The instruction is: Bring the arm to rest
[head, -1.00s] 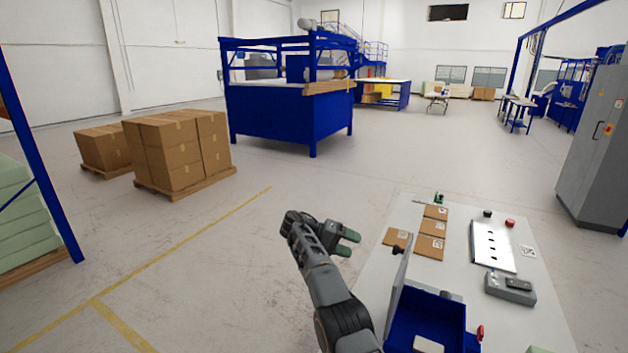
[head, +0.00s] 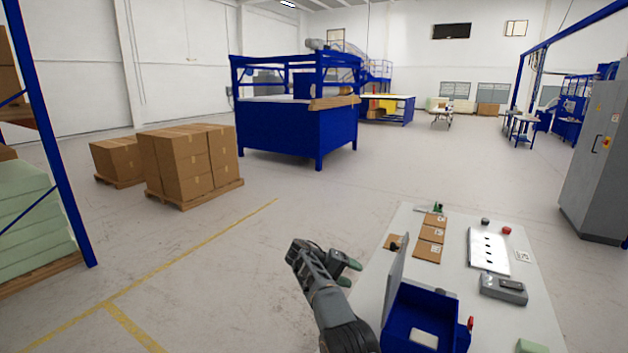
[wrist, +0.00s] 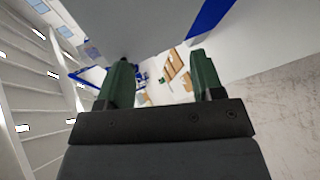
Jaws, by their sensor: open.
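My gripper (head: 350,273) is at the left side of the white worktable (head: 405,228) in the head view, over the floor or table edge. Its dark green fingers point to the right. In the wrist view my gripper (wrist: 158,85) has its two fingers well apart, with nothing between them close by. The arm runs up from the bottom of the head view.
The worktable carries a blue open bin (head: 405,312) with a raised lid, brown cardboard pieces (head: 427,251), a white slotted panel (head: 489,251) and a grey device (head: 503,289). Stacked cartons (head: 190,165) stand on pallets to the left. The floor between is clear.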

